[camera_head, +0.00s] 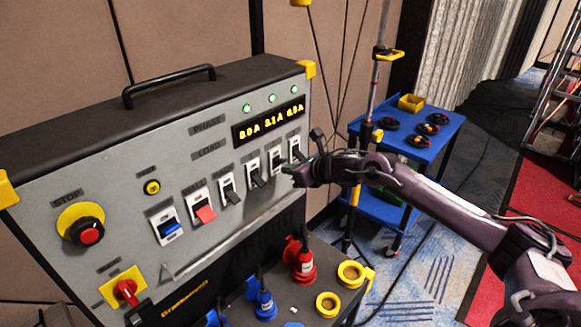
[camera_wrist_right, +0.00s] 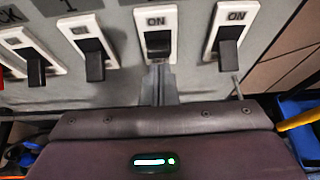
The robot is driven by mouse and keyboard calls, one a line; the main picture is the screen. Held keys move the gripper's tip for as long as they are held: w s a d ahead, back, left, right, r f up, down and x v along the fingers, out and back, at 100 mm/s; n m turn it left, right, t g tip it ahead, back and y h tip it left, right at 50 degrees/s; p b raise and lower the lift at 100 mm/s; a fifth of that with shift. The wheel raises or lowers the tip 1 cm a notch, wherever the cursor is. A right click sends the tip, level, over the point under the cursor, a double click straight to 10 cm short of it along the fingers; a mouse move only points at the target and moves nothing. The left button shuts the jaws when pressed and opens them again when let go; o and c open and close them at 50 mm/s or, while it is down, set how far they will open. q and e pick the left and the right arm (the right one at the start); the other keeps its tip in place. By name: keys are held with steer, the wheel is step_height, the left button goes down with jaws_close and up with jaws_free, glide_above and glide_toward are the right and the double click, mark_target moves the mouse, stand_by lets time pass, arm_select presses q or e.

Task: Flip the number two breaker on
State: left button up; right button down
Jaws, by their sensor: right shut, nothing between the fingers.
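The grey breaker panel (camera_head: 130,170) carries a row of rocker switches: a blue one (camera_head: 170,229), a red one (camera_head: 205,213) and several dark ones. In the right wrist view, a dark switch under a "1" label (camera_wrist_right: 95,62) sits left of centre. The switch right of it, in line for number two (camera_wrist_right: 158,42), shows "ON" above its dark lever; its own number is out of view. My right gripper (camera_head: 287,172) is shut and empty. Its tips (camera_wrist_right: 160,78) are just below that lever; contact cannot be told. My left gripper is not in view.
Another dark switch (camera_wrist_right: 231,42) stands close on the right. A shelf below the panel holds red (camera_head: 303,262) and blue (camera_head: 263,300) plugs and yellow rings (camera_head: 351,273). A blue cart (camera_head: 440,135) stands behind my right arm. Three green lights glow above the display (camera_head: 268,122).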

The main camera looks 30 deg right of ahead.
steer(key=shift+f, duration=0.3)
steer(key=shift+r+p, duration=0.3)
steer(key=shift+r, duration=0.4)
step_height(320, 180, down, 4)
steer(key=s+b, duration=0.2)
steer(key=b, duration=0.3)
steer(key=s+d+r+b, duration=0.2)
steer(key=s+r, duration=0.4)
steer(key=r, duration=0.1)
steer(key=shift+s+d+r, duration=0.15)
steer(key=shift+d+r, duration=0.25)
